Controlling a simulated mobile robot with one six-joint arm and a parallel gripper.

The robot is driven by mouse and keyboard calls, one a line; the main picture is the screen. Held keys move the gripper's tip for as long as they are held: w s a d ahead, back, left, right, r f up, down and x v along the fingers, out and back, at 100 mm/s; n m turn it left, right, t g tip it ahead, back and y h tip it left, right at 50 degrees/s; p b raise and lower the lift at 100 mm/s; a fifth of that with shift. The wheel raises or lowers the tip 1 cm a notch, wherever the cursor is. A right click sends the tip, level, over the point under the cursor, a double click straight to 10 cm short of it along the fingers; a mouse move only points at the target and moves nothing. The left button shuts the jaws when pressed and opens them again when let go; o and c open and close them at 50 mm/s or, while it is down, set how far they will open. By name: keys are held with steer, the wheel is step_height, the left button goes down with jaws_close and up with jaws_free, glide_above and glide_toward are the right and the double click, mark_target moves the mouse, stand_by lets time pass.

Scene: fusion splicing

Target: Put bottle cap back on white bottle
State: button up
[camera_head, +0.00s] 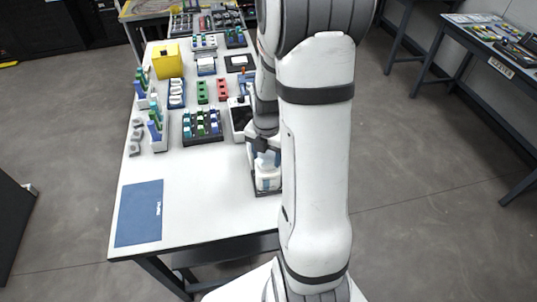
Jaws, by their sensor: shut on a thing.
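The white bottle (266,182) stands near the right edge of the white table, in or on a small dark holder. Blue patches show on its side. My gripper (265,160) points down right above the bottle, its fingers shut on a small pale piece at the bottle's top, which looks like the bottle cap. The piece is too small and too hidden by the fingers to tell whether it touches the bottle's neck. My arm covers the area to the right of the bottle.
A blue mat (139,213) lies at the table's front left. A dark rack of vials (201,127), a yellow box (167,62) and green and red racks stand further back. A white device (240,118) stands close behind my gripper. The table's front middle is clear.

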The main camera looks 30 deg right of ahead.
steer(key=shift+f+b, duration=0.75)
stand_by(0.8)
steer(key=o, duration=1)
steer(key=shift+r+p, duration=2.25)
steer(key=shift+r, duration=0.8)
steer(key=s+a+r+m+t, duration=0.1)
steer(key=s+a+r+m, duration=0.2)
steer(key=m, duration=0.5)
steer(key=s+a+r+m+t, duration=0.1)
steer(key=s+a+r+m, duration=0.3)
steer(key=r+m, duration=0.4)
steer(key=s+a+r+m+t, duration=0.1)
steer(key=s+a+r+m, duration=0.3)
steer(key=m, duration=0.5)
steer(key=shift+s+a+r, duration=0.2)
steer(key=shift+s+r, duration=0.5)
steer(key=shift+r, duration=0.1)
